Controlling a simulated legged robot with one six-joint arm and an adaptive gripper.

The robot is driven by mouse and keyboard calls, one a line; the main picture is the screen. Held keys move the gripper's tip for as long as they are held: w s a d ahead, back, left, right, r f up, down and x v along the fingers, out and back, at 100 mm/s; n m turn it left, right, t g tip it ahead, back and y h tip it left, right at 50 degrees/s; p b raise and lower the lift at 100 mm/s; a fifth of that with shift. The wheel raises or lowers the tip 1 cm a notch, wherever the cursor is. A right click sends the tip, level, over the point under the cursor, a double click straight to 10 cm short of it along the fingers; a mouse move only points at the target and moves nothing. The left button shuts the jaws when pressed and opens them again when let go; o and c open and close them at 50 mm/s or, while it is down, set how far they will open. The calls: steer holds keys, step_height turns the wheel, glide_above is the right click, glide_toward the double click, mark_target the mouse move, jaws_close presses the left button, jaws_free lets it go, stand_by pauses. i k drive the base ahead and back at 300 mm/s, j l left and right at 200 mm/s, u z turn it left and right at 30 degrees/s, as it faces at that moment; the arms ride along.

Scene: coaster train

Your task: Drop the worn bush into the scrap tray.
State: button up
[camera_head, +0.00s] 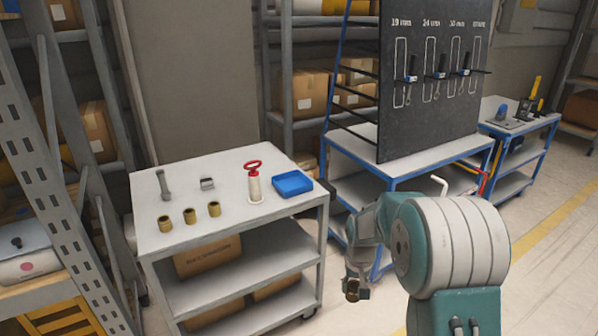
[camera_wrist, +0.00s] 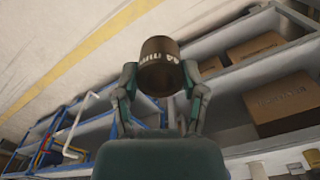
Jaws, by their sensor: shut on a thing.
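My gripper (camera_wrist: 160,78) is shut on a bush (camera_wrist: 158,64), a dark brown cylinder with pale marks around its side. The fingers grip it from both sides. In the head view my gripper (camera_head: 354,284) hangs low to the right of the grey cart, with the bush (camera_head: 352,296) at its lower end, small and partly hidden. A blue tray (camera_head: 292,182), the only tray I see, sits at the right end of the cart's top. My gripper is apart from it, lower and to the right in the picture.
The grey cart (camera_head: 228,225) carries several brass bushes (camera_head: 190,216), a grey bolt-like part (camera_head: 163,185), a small metal block (camera_head: 207,184) and a red-handled white tool (camera_head: 254,182). A blue-framed bench (camera_head: 400,175) with a dark tool board (camera_head: 432,90) stands behind my arm.

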mark_target(297, 186)
steer(key=i+l, duration=0.1)
steer(key=i, duration=0.65)
steer(key=i+l, duration=0.15)
steer(key=i, duration=0.6)
steer(key=z, duration=0.05)
